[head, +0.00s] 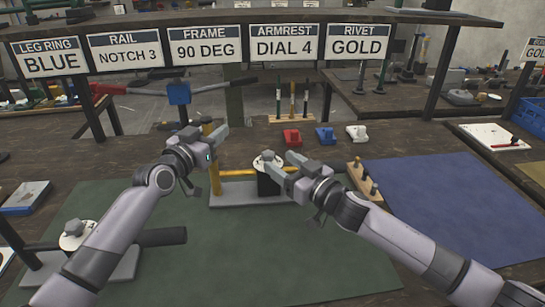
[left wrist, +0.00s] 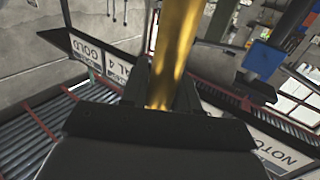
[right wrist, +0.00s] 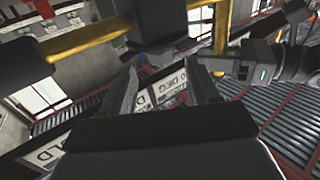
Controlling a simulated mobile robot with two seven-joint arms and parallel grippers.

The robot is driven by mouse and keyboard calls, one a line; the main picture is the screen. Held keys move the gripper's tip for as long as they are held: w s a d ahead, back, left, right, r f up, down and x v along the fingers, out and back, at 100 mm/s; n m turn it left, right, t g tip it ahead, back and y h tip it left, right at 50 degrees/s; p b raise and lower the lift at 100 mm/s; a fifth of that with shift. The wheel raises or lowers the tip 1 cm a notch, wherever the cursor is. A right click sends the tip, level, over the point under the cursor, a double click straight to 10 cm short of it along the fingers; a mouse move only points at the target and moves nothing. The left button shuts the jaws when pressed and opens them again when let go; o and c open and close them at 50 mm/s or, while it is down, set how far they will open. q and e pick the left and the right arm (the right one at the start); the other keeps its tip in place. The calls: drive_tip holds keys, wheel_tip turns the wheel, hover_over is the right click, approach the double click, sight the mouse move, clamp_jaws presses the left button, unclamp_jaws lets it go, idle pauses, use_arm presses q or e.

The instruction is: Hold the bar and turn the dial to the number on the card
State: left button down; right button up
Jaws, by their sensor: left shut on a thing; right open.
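A yellow upright bar (head: 214,178) stands on a grey base plate (head: 240,200) in the head view. My left gripper (head: 207,138) is shut on it near its top. The bar also shows between the fingers in the left wrist view (left wrist: 170,60). A horizontal yellow bar (head: 238,173) runs from it to a black block with a white dial (head: 262,163) on top. My right gripper (head: 284,165) is open and empty, beside the dial on its right. Its fingers partly cover the dial, so its setting cannot be read. The armrest card (head: 284,43) reads DIAL 4.
Other cards hang along the shelf, including the rivet card (head: 359,44). A second dial fixture (head: 76,235) stands at the left under my left arm. Red (head: 291,137), blue (head: 325,137) and white (head: 357,133) parts lie behind. The blue mat (head: 450,205) is clear.

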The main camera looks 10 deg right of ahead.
sight(272, 157)
drive_tip(key=shift+x, duration=2.1)
drive_tip(key=shift+a, duration=0.1)
drive_tip(key=c, duration=1)
